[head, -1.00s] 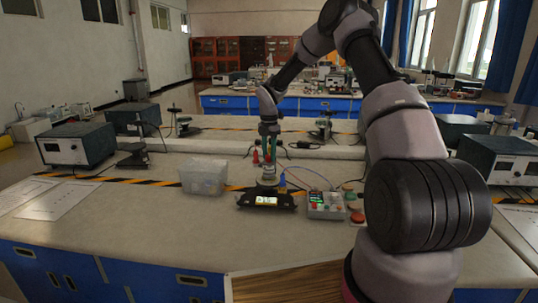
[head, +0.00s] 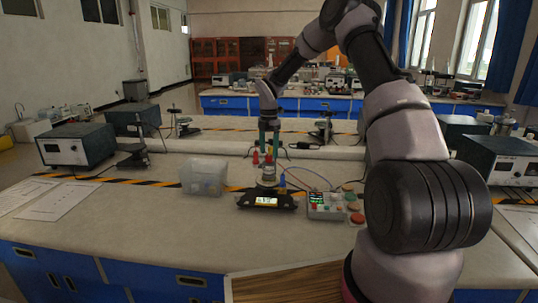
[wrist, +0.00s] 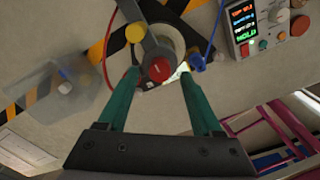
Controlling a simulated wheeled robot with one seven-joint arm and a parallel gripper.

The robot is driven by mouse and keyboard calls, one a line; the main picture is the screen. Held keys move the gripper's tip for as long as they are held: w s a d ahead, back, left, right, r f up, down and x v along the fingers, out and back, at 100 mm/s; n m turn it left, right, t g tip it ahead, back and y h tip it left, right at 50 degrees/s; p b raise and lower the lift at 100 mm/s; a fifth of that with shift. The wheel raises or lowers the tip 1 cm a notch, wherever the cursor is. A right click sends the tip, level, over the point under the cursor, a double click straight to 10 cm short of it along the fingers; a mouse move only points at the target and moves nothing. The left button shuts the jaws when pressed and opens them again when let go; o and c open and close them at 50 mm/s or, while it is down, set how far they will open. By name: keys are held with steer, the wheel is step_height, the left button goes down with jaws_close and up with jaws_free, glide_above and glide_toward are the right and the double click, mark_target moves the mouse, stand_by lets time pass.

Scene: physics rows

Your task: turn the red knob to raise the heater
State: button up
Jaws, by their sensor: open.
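The red knob (wrist: 160,70) shows in the wrist view as a round cap at the end of a dark grey arm on a round pale-topped device (wrist: 165,38). My gripper (wrist: 157,73) is open, with one green finger to each side of the red knob; I cannot tell whether either finger touches it. In the head view my gripper (head: 268,148) points down above the device, near small red parts (head: 256,158). The heater cannot be made out clearly.
A yellow knob (wrist: 135,33) and a blue plug (wrist: 197,63) with a cable are close to the fingers. A clear box (head: 204,178) stands left. A control box (head: 326,206) with buttons stands right; its screen shows HOLD.

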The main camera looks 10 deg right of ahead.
mark_target(269, 156)
step_height(269, 156, up, 9)
steer(key=shift+f, duration=0.2)
steer(key=s+d+r+m+t, duration=0.2)
steer(key=s+r+m+t, duration=0.1)
steer(key=s+r+m, duration=1.25)
steer(key=s+d+r+m+t+y, duration=0.1)
steer(key=s+r+m+t, duration=0.1)
steer(key=s+m, duration=0.5)
steer(key=s+d+r+m+t+y, duration=0.1)
steer(key=s+m, duration=0.6)
steer(key=s, duration=0.9)
step_height(269, 156, up, 3)
steer(key=shift+s+d+f+t, duration=0.15)
steer(key=shift+s+d+t, duration=0.2)
steer(key=shift+d+t, duration=0.2)
